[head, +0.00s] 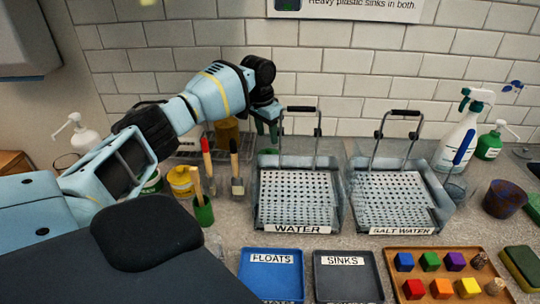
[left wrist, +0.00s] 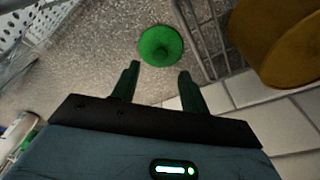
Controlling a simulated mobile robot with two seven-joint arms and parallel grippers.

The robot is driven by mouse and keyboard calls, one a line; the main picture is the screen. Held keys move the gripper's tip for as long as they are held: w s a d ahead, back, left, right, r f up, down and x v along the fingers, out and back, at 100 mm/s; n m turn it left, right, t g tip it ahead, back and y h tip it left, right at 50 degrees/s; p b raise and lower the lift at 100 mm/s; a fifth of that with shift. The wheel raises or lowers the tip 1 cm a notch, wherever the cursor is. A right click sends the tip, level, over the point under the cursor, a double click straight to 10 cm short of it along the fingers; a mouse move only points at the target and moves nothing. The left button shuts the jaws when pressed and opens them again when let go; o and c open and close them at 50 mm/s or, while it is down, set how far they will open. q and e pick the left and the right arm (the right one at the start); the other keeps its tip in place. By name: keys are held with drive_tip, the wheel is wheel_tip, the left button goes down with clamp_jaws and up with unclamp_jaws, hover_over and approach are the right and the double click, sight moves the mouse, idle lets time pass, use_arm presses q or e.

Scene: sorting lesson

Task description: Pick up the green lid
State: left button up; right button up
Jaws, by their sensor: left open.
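The green lid (left wrist: 161,45) is a round green disc with a darker dished centre, lying on the speckled counter in the left wrist view. My left gripper (left wrist: 157,72) is open, with its two dark green fingers apart and nothing between them. The lid sits just beyond the fingertips, roughly centred on the gap. In the head view my left gripper (head: 268,138) points down at the back of the counter, left of the water basket. My right gripper is not in view.
An amber container (left wrist: 285,40) and a wire rack (left wrist: 200,35) are close beside the lid. The water basket (head: 297,200) stands to the gripper's right, with the salt water basket (head: 395,200) beyond. Brushes (head: 236,165) stand in front to the left. The tiled wall is close behind.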

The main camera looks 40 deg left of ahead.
use_arm(q)
drive_tip(key=shift+w+f, duration=0.15)
drive_tip(key=shift+f, duration=1.3)
drive_tip(key=shift+w+f, duration=0.15)
drive_tip(key=shift+f, duration=1.25)
drive_tip(key=shift+c, duration=0.4)
clamp_jaws()
